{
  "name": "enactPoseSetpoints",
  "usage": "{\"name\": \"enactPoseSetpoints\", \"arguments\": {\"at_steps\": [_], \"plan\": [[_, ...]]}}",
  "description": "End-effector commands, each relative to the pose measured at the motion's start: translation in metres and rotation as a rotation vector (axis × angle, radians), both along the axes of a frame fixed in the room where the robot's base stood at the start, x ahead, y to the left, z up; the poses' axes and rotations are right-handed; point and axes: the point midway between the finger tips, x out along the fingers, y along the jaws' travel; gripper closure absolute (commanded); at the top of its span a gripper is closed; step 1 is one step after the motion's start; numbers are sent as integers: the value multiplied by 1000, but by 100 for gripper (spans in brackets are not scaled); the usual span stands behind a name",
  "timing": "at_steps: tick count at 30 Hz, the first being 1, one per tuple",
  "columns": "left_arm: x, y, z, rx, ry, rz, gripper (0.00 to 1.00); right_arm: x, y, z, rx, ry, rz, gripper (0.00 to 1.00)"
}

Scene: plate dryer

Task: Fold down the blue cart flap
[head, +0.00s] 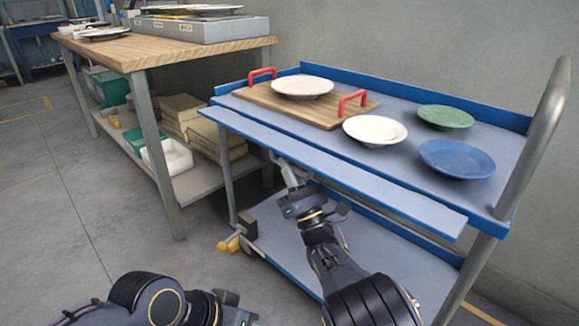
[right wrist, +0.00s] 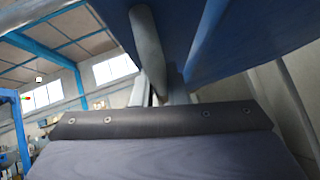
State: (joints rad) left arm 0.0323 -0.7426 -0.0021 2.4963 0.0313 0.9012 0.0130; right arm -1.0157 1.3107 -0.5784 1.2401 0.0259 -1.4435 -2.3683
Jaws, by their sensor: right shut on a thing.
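The blue cart (head: 480,188) stands right of centre. Its flap (head: 330,160) is a long blue-grey panel along the near side, sticking out about level with the top shelf. My right gripper (head: 283,168) is below the flap, left of its middle. In the right wrist view, a grey rod (right wrist: 147,45) rises from between the fingers toward the blue underside of the flap (right wrist: 245,35). The right gripper is shut on this rod, though the fingertips are mostly hidden. My left gripper (head: 232,308) is low at the bottom edge, and its jaws do not show clearly.
On the cart top are a wooden tray (head: 255,95) with red handles and a plate (head: 303,87), a white plate (head: 375,130), a green plate (head: 445,116) and a blue plate (head: 457,158). A wooden-topped workbench (head: 150,50) stands at left. The floor (head: 60,200) at left is clear.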

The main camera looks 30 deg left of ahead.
Motion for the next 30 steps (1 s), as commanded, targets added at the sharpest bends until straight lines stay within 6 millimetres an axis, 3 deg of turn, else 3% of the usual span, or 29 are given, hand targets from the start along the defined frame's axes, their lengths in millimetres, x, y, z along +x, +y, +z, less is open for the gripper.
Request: {"name": "enactPoseSetpoints", "arguments": {"at_steps": [15,16,18,30], "plan": [[0,0,0,0,0,0,100,1,-1,2,-2,-24,-1,100],[0,0,0,0,0,0,100,1,-1,2,-2,-24,-1,86],[0,0,0,0,0,0,100,1,-1,2,-2,-23,-1,78],[0,0,5,0,0,0,100,-4,-9,-9,-7,-18,-1,78]]}}
